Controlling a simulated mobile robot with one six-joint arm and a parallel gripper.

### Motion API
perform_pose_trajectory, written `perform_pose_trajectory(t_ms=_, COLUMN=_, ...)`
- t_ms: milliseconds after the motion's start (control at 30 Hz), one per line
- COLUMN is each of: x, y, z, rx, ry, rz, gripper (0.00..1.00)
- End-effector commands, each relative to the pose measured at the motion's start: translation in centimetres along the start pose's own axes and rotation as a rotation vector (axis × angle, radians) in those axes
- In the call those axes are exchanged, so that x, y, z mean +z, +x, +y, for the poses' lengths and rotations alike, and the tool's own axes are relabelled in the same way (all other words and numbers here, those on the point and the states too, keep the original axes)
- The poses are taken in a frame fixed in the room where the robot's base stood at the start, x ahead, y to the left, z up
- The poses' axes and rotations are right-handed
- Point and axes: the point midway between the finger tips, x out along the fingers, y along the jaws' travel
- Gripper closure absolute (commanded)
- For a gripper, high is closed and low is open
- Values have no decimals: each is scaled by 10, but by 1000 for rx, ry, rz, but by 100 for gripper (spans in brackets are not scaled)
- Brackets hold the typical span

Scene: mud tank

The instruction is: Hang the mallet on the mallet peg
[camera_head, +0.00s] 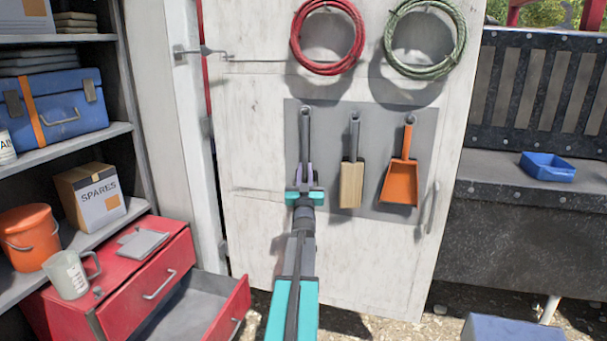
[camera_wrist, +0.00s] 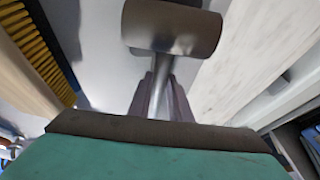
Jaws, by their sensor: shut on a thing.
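The mallet (camera_head: 305,135) is upright against the grey panel, its dark handle up and the handle's top end at the leftmost peg position. I cannot tell whether its end is over the peg. My gripper (camera_head: 304,177) is shut on the mallet's handle, low down, in front of the panel. The mallet's head is hidden behind my gripper in the head view. In the wrist view the grey cylindrical mallet head (camera_wrist: 170,27) and metal shaft show just beyond my gripper's purple fingers (camera_wrist: 163,95).
A wooden brush (camera_head: 352,185) and an orange dustpan (camera_head: 400,182) hang to the right on the grey panel (camera_head: 378,130). Red (camera_head: 327,70) and green (camera_head: 425,75) coils hang above. A red cabinet with an open drawer (camera_head: 195,310) stands lower left.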

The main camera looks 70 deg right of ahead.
Motion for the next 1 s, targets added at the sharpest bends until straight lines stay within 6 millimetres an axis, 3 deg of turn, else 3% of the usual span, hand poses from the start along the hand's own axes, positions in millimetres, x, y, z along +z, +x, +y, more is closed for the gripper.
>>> perform_pose_trajectory(t_ms=333, x=0, y=0, z=0, rx=-1, ry=-3, rz=0, gripper=100)
perform_pose_trajectory(t_ms=367, x=0, y=0, z=0, rx=-1, ry=-3, rz=0, gripper=77)
perform_pose_trajectory(t_ms=467, x=0, y=0, z=0, rx=-1, ry=-3, rz=0, gripper=60)
perform_pose_trajectory(t_ms=1000, x=1, y=-8, z=0, rx=-1, ry=-2, rz=-1, gripper=60)
